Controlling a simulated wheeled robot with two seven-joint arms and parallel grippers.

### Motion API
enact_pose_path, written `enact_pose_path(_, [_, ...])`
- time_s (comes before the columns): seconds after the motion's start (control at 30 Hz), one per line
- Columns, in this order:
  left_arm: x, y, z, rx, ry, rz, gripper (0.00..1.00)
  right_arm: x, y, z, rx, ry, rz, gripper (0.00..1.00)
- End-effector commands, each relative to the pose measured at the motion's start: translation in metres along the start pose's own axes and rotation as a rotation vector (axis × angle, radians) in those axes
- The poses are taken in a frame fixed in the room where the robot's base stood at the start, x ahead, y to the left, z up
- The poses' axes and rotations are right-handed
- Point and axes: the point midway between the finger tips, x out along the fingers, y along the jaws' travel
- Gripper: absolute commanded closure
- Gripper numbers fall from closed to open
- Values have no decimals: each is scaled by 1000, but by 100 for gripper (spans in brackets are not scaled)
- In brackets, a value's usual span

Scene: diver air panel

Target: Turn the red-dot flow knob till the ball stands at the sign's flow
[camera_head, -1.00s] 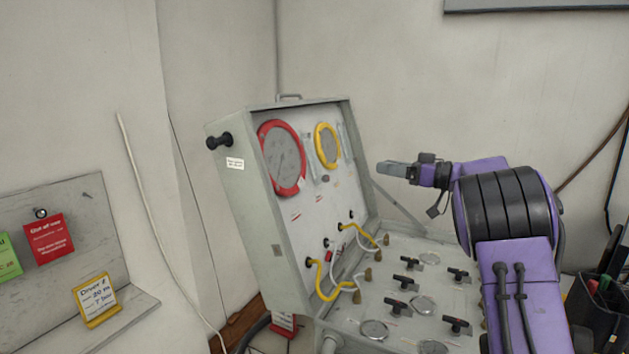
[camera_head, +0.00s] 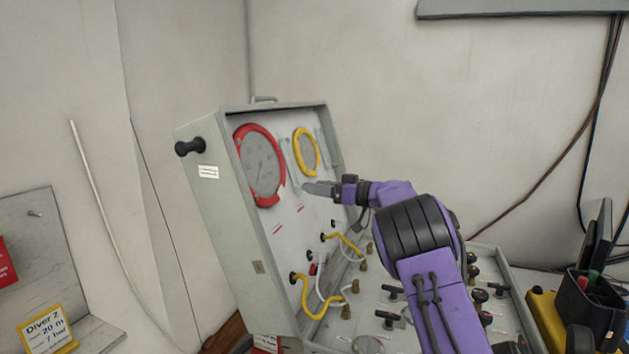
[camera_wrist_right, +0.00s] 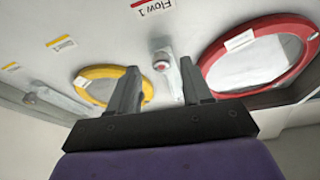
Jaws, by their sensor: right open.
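A knob with a red dot (camera_wrist_right: 160,65) is on the panel face in the right wrist view, beside a clear flow tube (camera_wrist_right: 174,78) and near a "Flow 1" label (camera_wrist_right: 160,6). My right gripper (camera_wrist_right: 160,88) is open and empty, its two fingers on either side of the knob's line and apparently short of it. In the head view my right gripper (camera_head: 308,188) is at the panel face, below the yellow gauge (camera_head: 306,152); the knob cannot be made out there. The ball is too small to see. A yellow-framed "Diver 2" sign (camera_head: 48,332) stands lower left. My left gripper is out of view.
The open grey panel case (camera_head: 225,225) has a red gauge (camera_head: 259,166), yellow hoses (camera_head: 312,300) and several black valve handles (camera_head: 388,320) on its lower part. A black pen holder (camera_head: 592,310) stands at the right.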

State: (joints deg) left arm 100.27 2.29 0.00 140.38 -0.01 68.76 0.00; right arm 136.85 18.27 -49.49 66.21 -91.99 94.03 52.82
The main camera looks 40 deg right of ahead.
Motion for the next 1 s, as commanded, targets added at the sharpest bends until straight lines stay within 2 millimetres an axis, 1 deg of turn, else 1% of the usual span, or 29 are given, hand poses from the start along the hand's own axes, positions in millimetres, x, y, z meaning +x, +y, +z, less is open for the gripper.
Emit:
enact_pose_path(0.03, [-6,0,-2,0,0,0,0,7,0,-2,0,-2,-1,51])
enact_pose_path(0.13, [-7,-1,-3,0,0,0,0,14,0,-1,0,0,-1,51])
enact_pose_path(0.37, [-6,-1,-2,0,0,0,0,17,-1,1,0,0,-2,51])
enact_pose_path(0.4, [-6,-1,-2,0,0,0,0,18,-1,1,0,0,-2,54])
enact_pose_path(0.47, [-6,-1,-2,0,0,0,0,18,-1,1,0,0,-2,74])
enact_pose_path(0.5, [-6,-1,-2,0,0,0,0,18,-1,1,0,0,-3,87])
enact_pose_path(0.53, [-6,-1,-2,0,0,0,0,18,-1,1,0,0,-3,96])
enact_pose_path(0.57, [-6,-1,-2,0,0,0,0,18,-1,1,0,0,-2,100])
enact_pose_path(0.83, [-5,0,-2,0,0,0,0,17,-1,1,-16,1,-8,100])
enact_pose_path(1.0, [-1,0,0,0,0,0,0,17,0,2,-78,4,-28,100])
